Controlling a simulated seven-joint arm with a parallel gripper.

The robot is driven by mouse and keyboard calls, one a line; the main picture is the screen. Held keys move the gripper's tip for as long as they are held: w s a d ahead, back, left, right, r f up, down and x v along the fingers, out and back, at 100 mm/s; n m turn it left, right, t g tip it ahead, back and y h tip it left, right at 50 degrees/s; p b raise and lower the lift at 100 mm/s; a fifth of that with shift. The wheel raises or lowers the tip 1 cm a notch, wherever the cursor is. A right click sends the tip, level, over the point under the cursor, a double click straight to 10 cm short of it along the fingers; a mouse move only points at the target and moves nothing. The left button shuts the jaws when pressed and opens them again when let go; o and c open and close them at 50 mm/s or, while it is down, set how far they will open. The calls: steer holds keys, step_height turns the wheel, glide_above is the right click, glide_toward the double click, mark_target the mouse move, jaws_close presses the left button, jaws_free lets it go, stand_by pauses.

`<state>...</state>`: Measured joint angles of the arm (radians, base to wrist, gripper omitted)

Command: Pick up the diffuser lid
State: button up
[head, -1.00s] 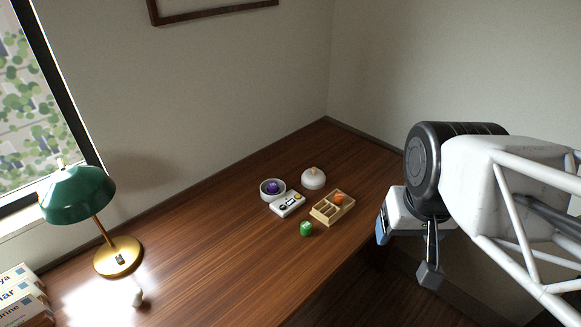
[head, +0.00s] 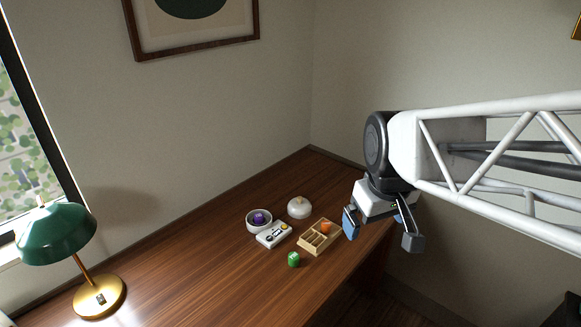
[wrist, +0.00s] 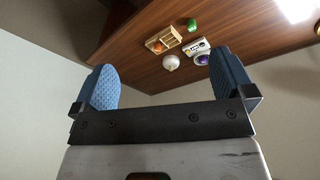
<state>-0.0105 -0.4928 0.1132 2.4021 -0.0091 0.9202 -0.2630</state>
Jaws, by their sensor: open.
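The diffuser lid is likely the white dome with a small tan knob (head: 299,208), resting on the wooden desk behind the sectioned wooden box. It also shows in the wrist view (wrist: 171,62) as a white round shape. A white bowl (head: 250,225) holding a purple ball (head: 259,218) stands to its left. My gripper (head: 381,232) is open and empty, to the right of the lid and the wooden box and apart from both. In the wrist view its two blue pads (wrist: 165,82) are spread wide with nothing between them.
A wooden box (head: 310,248) with an orange ball (head: 326,226) stands between lid and gripper. A white device with buttons (head: 273,235) and a green die-like cube (head: 294,259) lie nearby. A green lamp (head: 57,232) stands far left. Walls border the desk (head: 200,270).

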steer(key=w+a+f+n, duration=0.2)
steer(key=w+n, duration=0.4)
steer(key=w, duration=0.9)
steer(key=n+g, duration=0.2)
steer(key=n, duration=1.3)
glide_above(299, 198)
step_height(299, 198, down, 26)
steer(key=shift+w+a+f, duration=0.1)
steer(key=shift+f, duration=0.05)
steer(key=shift+f, duration=1.3)
